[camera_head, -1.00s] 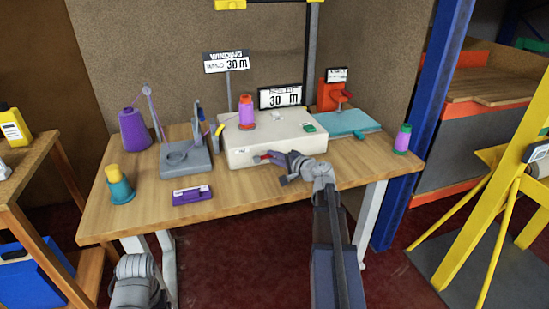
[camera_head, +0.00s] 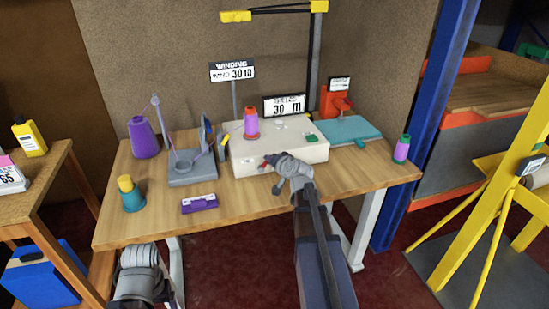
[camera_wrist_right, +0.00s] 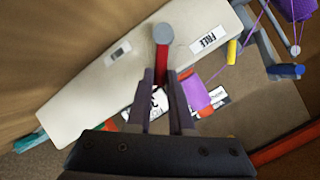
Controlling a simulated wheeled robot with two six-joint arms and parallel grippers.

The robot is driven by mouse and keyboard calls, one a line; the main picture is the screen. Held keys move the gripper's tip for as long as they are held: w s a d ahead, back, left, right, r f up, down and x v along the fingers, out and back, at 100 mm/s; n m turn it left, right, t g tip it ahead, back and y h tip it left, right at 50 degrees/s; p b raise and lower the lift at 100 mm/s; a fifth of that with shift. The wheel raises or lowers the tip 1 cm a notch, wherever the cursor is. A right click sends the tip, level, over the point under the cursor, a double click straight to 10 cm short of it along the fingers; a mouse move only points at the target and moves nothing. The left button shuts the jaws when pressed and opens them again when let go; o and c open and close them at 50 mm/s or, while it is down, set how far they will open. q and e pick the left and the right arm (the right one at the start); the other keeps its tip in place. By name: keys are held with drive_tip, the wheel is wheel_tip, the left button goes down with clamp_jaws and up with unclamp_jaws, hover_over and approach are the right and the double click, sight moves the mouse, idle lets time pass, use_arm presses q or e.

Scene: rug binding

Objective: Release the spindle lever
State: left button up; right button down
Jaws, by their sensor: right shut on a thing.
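A white winder box (camera_head: 305,150) stands on the wooden bench with a purple and red spool (camera_head: 251,122) on top. The spindle lever (camera_wrist_right: 162,52), a red bar with a grey round end, stands out from the box's front side. My right gripper (camera_wrist_right: 161,85) is shut on the lever; in the head view the same gripper (camera_head: 270,163) is at the box's front. A FREE label (camera_wrist_right: 207,40) shows on the box near the lever. My left arm shows only its grey wrist part at the lower left; its fingers are not seen.
A grey stand (camera_head: 192,175), purple cone (camera_head: 143,138), teal and yellow cup (camera_head: 131,195) and purple case (camera_head: 199,204) are on the bench's left. A teal pad (camera_head: 348,131) and red device (camera_head: 335,100) are right of the box. The front right of the bench is clear.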

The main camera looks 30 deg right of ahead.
drive_tip(key=shift+w+a+r+n+g+h+p, duration=0.1)
drive_tip(key=shift+a+r+n+g+h+p, duration=0.2)
drive_tip(key=shift+a+n+h, duration=0.5)
drive_tip(key=shift+w+a+r+n+h, duration=0.1)
drive_tip(key=shift+a+n+h, duration=0.25)
drive_tip(key=shift+n, duration=0.15)
drive_tip(key=shift+w+a+r+n+h, duration=0.1)
drive_tip(key=shift+a+n+h, duration=0.2)
drive_tip(key=shift+n, duration=0.2)
drive_tip(key=c, duration=0.8)
unclamp_jaws()
drive_tip(key=p+v, duration=0.3)
drive_tip(key=v, duration=0.4)
drive_tip(key=shift+s+a+r, duration=0.15)
drive_tip(key=shift+s+r, duration=0.05)
drive_tip(key=shift+s, duration=0.1)
